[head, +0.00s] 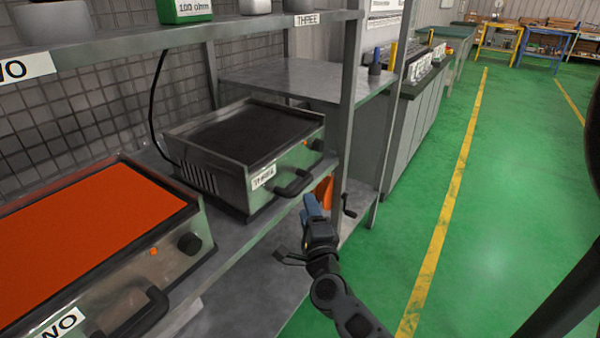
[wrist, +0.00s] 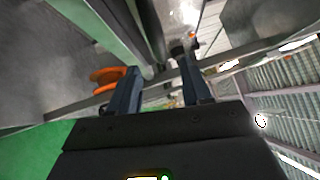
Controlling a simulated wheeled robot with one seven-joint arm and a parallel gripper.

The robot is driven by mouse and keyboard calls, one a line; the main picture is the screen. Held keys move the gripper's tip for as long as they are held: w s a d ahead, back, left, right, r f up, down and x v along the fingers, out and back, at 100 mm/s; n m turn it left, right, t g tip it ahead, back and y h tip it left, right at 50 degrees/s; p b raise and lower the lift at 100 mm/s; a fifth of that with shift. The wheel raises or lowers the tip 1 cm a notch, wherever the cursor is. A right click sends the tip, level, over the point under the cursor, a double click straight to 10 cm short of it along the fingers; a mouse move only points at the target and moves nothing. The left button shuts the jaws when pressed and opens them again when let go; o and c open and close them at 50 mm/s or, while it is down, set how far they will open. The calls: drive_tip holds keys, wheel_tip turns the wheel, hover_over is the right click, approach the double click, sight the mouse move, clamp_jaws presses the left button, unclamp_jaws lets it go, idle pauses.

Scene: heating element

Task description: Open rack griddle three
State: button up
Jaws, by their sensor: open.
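Griddle three (head: 250,137) is a metal box with a flat dark top on the rack shelf, in the middle of the head view. Its front carries a THREE label (head: 263,177), a black handle (head: 294,183) and a dark knob (head: 317,145). My gripper (head: 313,204) is in front of the shelf edge, just right of and below the handle, apart from it as far as I can see. In the wrist view my gripper (wrist: 158,66) has its two blue fingers spread, with nothing clearly held between them.
Griddle two (head: 95,220), with an orange top, stands at left. A rack post (head: 350,95) rises right of griddle three. A hand crank (head: 349,207) and an orange object (head: 323,191) are near my gripper. The green floor (head: 500,200) at right is open.

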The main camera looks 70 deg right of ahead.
sight(303, 185)
drive_tip(key=x, duration=0.9)
drive_tip(key=shift+s+d+f+p, duration=0.1)
drive_tip(key=shift+s+d+p, duration=0.1)
drive_tip(key=shift+p, duration=0.1)
clamp_jaws()
